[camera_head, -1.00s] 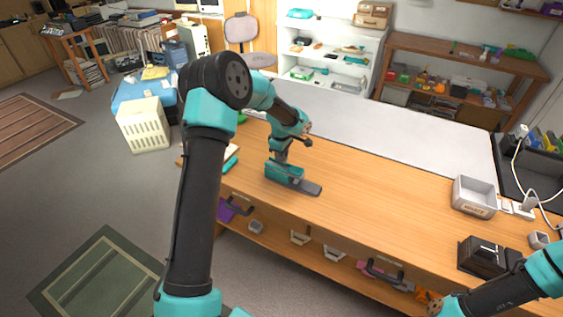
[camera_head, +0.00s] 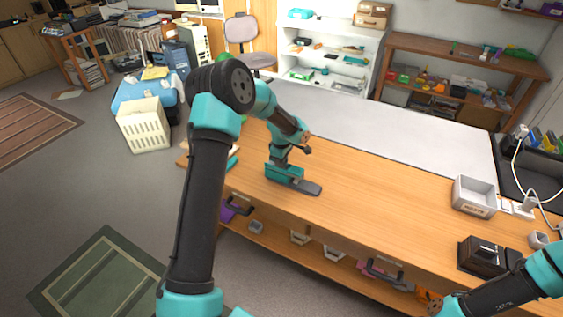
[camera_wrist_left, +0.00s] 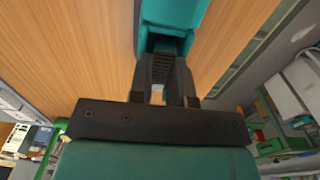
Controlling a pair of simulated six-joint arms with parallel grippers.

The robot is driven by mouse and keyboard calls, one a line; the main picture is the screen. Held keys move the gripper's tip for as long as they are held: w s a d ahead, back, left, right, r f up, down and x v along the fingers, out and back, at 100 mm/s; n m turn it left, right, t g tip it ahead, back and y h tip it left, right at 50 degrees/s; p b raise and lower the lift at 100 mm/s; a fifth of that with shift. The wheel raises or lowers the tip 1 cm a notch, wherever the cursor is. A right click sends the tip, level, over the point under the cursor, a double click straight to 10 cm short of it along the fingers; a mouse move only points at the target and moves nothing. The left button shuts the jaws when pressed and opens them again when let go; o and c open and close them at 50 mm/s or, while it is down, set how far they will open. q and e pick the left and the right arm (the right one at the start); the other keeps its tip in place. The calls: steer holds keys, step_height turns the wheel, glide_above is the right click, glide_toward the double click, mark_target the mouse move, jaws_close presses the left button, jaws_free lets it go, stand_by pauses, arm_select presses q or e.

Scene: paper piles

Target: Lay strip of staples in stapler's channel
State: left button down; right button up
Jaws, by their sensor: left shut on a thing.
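The stapler (camera_head: 308,187) lies on the wooden workbench, teal at its left end with a flat dark grey part reaching right. My left gripper (camera_head: 279,160) points down right at its teal end. In the left wrist view, the gripper (camera_wrist_left: 165,75) is shut, with its dark fingers close against the teal body (camera_wrist_left: 172,20). A small dark ribbed piece shows between the fingers; I take it for the strip of staples (camera_wrist_left: 162,68), though it is hard to make out. The stapler's channel is not clearly seen. My right gripper is out of view.
The workbench (camera_head: 380,205) is clear right of the stapler. A grey labelled bin (camera_head: 474,197) and a dark box (camera_head: 481,256) stand at its right end. A green thing lies behind my left arm. Drawers sit under the bench's front edge.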

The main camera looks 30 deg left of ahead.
arm_select(q)
steer(key=shift+f, duration=0.3)
steer(key=shift+s+f, duration=0.2)
steer(key=shift+f, duration=0.25)
steer(key=c, duration=1.1)
jaws_free()
steer(key=shift+f, duration=0.15)
steer(key=shift+s, duration=0.1)
steer(key=r, duration=1.3)
steer(key=shift+w+r, duration=0.3)
steer(key=shift+r, duration=0.1)
